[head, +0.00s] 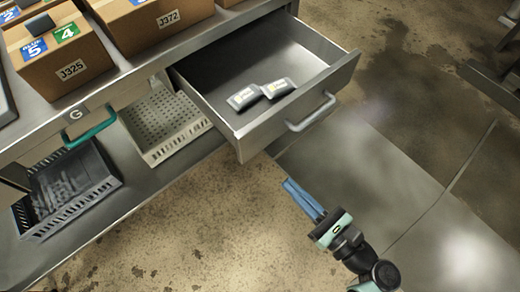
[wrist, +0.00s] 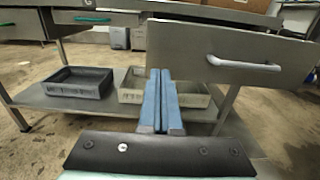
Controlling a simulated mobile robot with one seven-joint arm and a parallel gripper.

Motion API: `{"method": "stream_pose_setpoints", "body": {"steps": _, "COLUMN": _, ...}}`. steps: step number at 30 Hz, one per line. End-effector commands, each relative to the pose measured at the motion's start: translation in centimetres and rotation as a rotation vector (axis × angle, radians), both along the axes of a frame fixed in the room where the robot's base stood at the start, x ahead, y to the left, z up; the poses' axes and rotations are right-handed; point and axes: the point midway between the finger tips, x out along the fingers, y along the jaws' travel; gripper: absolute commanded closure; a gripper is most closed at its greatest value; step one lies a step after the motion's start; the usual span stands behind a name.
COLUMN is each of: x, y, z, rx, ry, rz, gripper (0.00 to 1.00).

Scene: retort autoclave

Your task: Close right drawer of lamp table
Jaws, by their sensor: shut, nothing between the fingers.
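The right drawer (head: 243,133) of the metal table is pulled out toward me. Its front carries a pale bar handle (head: 311,112). Two small grey packets with yellow marks (head: 261,93) lie inside it. In the wrist view the drawer front (wrist: 225,52) fills the upper right, with the handle (wrist: 243,63) across it. My gripper (head: 288,184) is shut and empty, its blue fingers together. It is below and in front of the drawer front, apart from it in the head view. In the wrist view the fingertips (wrist: 160,72) appear at the drawer front's lower left.
Cardboard boxes (head: 62,62) stand on the tabletop (head: 140,66). A dark crate (head: 68,190) and a pale perforated tray (head: 162,124) sit on the lower shelf (head: 130,185). A teal handle (head: 90,134) marks another drawer at left. The floor before the drawer is clear.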

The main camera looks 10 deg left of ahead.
Motion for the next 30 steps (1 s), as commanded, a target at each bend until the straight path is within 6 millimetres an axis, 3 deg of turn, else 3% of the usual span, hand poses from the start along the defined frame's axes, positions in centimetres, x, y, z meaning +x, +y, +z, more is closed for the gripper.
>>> {"method": "stream_pose_setpoints", "body": {"steps": 6, "x": 2.8, "y": 4.1, "z": -0.1, "rx": -0.002, "ry": -0.001, "rz": 0.006, "gripper": 1.00}}
{"method": "stream_pose_setpoints", "body": {"steps": 14, "x": 5.6, "y": 7.7, "z": 0.0, "rx": -0.003, "ry": -0.003, "rz": 0.004, "gripper": 1.00}}
{"method": "stream_pose_setpoints", "body": {"steps": 21, "x": 6.5, "y": 8.9, "z": 0.0, "rx": -0.004, "ry": -0.002, "rz": 0.001, "gripper": 1.00}}
{"method": "stream_pose_setpoints", "body": {"steps": 30, "x": 6.5, "y": 8.9, "z": 0.0, "rx": -0.004, "ry": -0.002, "rz": 0.000, "gripper": 1.00}}
